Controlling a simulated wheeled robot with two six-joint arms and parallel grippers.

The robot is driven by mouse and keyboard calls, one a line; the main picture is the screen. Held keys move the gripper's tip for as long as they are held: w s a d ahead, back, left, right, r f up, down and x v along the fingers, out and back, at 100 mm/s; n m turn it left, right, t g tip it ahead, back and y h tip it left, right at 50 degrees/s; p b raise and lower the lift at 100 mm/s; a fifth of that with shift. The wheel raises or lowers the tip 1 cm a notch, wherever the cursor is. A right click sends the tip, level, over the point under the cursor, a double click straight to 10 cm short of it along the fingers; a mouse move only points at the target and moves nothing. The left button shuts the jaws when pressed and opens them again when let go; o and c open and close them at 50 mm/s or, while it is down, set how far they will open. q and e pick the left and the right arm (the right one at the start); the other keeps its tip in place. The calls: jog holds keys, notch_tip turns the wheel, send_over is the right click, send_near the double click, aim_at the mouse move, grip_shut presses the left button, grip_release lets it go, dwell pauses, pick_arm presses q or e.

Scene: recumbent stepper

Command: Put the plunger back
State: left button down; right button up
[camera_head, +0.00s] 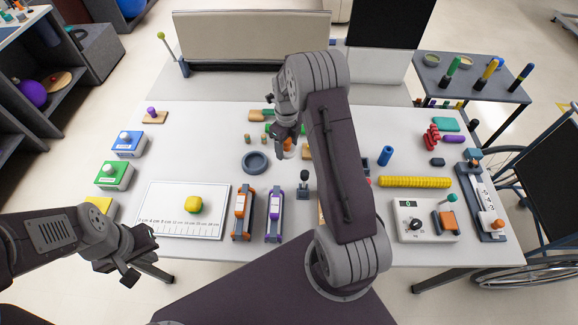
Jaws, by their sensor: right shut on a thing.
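My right gripper (287,133) is over the middle of the table, pointing down. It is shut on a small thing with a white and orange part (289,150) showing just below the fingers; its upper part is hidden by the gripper. I cannot tell for sure whether this is the plunger. A dark round ring-shaped dish (255,162) lies just left of it. My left gripper (143,262) is open and empty, off the front left edge of the table.
My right arm hides part of the table's middle. A dark upright knob (304,176), an orange device (242,213) and a purple one (274,214) stand in front. A white measuring board with a yellow ball (194,204) lies left; a yellow ridged bar (414,182) lies right.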

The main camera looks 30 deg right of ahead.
send_over(287, 166)
notch_tip(287, 166, down, 5)
jog(key=shift+r, duration=0.1)
jog(key=shift+f, duration=1.9)
jog(key=shift+s+f, duration=0.1)
jog(key=o, duration=1.2)
